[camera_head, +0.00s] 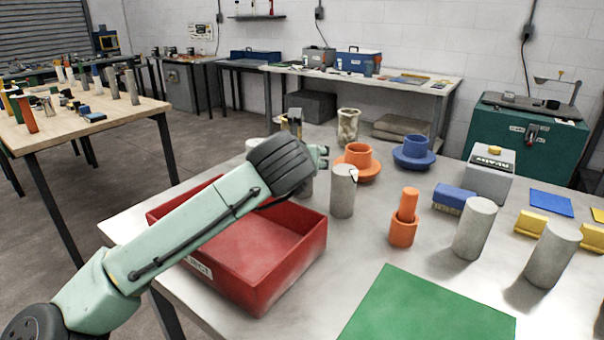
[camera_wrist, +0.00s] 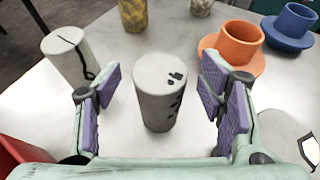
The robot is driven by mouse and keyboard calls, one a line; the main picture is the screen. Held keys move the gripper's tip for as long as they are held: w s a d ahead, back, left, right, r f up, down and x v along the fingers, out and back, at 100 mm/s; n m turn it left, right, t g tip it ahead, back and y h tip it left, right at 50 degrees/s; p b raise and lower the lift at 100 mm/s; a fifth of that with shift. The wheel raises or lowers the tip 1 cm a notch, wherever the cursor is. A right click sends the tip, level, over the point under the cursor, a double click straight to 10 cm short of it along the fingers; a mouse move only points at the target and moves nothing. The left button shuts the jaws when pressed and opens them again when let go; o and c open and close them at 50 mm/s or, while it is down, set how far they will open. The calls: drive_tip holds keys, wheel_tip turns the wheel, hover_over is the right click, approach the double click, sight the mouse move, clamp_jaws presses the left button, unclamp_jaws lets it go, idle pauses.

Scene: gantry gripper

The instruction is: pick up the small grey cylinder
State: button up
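Several grey cylinders stand upright on the metal table. In the wrist view, a grey cylinder with black marks (camera_wrist: 158,100) is centred between the purple finger pads of my gripper (camera_wrist: 162,92), with gaps on both sides. My gripper is open and empty. In the head view my gripper (camera_head: 310,140) is above the table beyond the red bin, and this cylinder (camera_head: 306,185) is mostly hidden behind my arm. Another grey cylinder (camera_head: 343,192) stands just right of it, its top marked; it shows at lower right in the wrist view (camera_wrist: 285,135). I cannot tell which is the small one.
A grey cylinder with a black line (camera_wrist: 68,60) stands left of my gripper. A red bin (camera_head: 285,270) lies below my arm. An orange cup and saucer (camera_head: 358,162), a blue one (camera_head: 414,153) and larger grey cylinders (camera_head: 475,230) stand to the right.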

clamp_jaws()
idle(0.6)
drive_tip(key=shift+r, duration=0.1)
